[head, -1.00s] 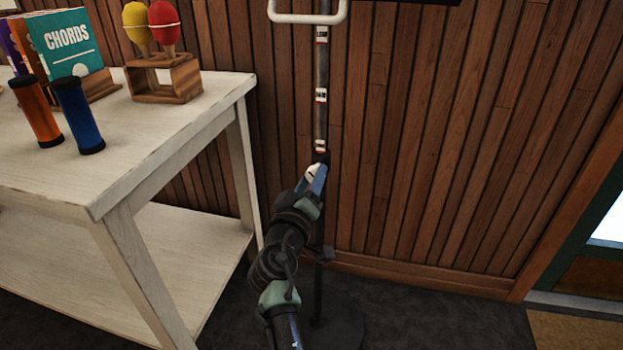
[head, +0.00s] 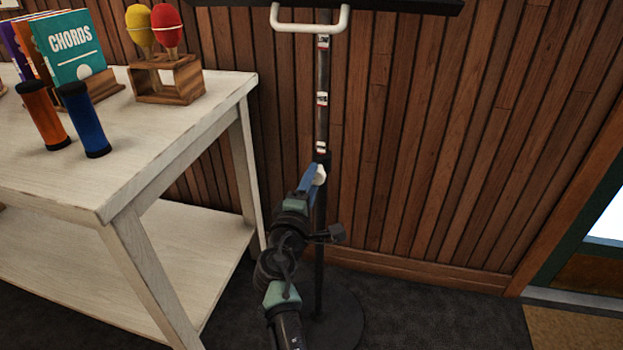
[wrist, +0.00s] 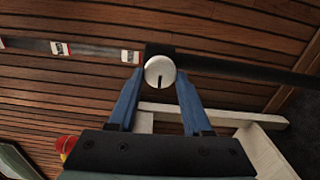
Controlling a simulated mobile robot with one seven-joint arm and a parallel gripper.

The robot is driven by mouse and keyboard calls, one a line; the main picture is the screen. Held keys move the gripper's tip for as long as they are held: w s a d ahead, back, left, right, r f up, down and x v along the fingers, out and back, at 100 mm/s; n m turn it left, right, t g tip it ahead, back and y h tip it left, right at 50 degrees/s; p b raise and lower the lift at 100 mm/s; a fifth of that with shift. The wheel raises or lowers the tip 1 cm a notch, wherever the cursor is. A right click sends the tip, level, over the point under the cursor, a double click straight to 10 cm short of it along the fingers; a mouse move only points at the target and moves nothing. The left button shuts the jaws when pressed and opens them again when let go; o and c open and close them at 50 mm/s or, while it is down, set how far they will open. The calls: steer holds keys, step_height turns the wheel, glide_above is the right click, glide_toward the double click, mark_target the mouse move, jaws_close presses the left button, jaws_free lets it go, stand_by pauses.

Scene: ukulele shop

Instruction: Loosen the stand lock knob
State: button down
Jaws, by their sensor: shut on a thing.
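The stand lock knob (wrist: 160,72) is round and white with a short dark mark on its face, which points towards my gripper's palm in the wrist view. It sits on the dark collar of the stand's pole (head: 321,128) and also shows in the head view (head: 320,175). My gripper (wrist: 159,86) has its two blue fingers on either side of the knob, shut on it. In the head view my gripper (head: 313,177) reaches the pole from below, one finger showing left of the knob. The pole carries white labels with small print and red marks.
A white U-shaped handle (head: 310,29) is at the pole's top, under a dark shelf or plate (head: 385,8). The stand's round base (head: 345,320) rests on dark carpet. A pale wooden table (head: 170,145) with shakers, maracas and books stands close on the left. The right is open.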

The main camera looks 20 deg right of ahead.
steer(key=shift+f+n, duration=0.1)
steer(key=shift+n, duration=0.4)
steer(key=shift+c, duration=1.7)
jaws_free()
steer(key=shift+s, duration=0.1)
steer(key=p+v, duration=0.4)
steer(key=v, duration=0.9)
